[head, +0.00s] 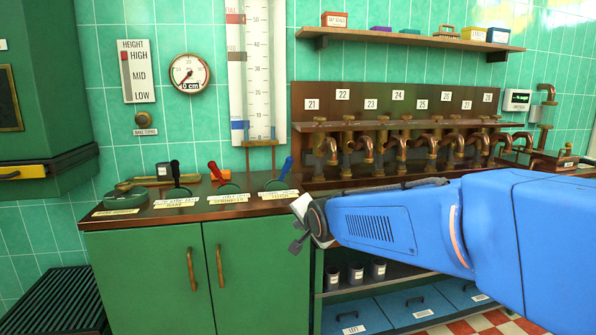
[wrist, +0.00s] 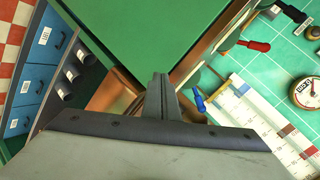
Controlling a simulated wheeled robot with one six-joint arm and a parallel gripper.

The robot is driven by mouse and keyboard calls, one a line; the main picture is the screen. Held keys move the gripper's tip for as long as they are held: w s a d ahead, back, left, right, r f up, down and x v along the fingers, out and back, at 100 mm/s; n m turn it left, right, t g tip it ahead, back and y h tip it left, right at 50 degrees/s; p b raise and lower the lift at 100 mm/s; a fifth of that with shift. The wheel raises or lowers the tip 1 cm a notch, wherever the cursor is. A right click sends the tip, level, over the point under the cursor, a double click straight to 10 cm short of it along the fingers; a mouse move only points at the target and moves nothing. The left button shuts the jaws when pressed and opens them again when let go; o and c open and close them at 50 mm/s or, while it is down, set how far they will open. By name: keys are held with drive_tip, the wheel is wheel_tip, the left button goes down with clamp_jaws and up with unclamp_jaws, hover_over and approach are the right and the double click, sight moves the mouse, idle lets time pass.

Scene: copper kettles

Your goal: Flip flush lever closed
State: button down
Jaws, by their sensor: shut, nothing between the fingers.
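Three levers stand in a row on the green cabinet's wooden top. The black lever (head: 175,171) is nearly upright, the red lever (head: 216,172) tilts left, and the blue lever (head: 286,169) tilts right. In the wrist view are the blue lever (wrist: 198,103), red lever (wrist: 256,45) and black lever (wrist: 291,12). My gripper (head: 298,244) is shut and empty, below and in front of the counter's right end, apart from the levers. Its closed fingers show in the wrist view (wrist: 160,82).
A row of copper taps (head: 400,148) stands right of the levers. A tall measuring scale (head: 257,75) and a round gauge (head: 189,73) are on the tiled wall. Grey cups (head: 356,273) sit on a low shelf above blue drawers (head: 413,303). Space above the levers is clear.

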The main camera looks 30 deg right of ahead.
sight(284, 172)
drive_tip(key=w+d+r+m+t, duration=0.1)
drive_tip(key=w+d+r+m, duration=0.1)
drive_tip(key=w, duration=0.3)
drive_tip(key=w+d+r+m+t+h, duration=0.1)
drive_tip(key=w+d+r+m+t, duration=0.1)
drive_tip(key=w+d+m, duration=0.2)
drive_tip(key=w+d+r+m+t, duration=0.2)
drive_tip(key=w+d+r+m, duration=0.1)
drive_tip(key=w+d+m, duration=0.1)
drive_tip(key=shift+w+d+r+m+h, duration=0.15)
drive_tip(key=shift+w+m+h, duration=0.25)
drive_tip(key=shift+w, duration=0.4)
drive_tip(key=shift+w+d+r+m+t, duration=0.15)
drive_tip(key=shift+w+d+m+t, duration=0.15)
drive_tip(key=shift+w, duration=0.1)
drive_tip(key=x, duration=0.9)
drive_tip(key=shift+w, duration=0.4)
drive_tip(key=shift+r, duration=0.15)
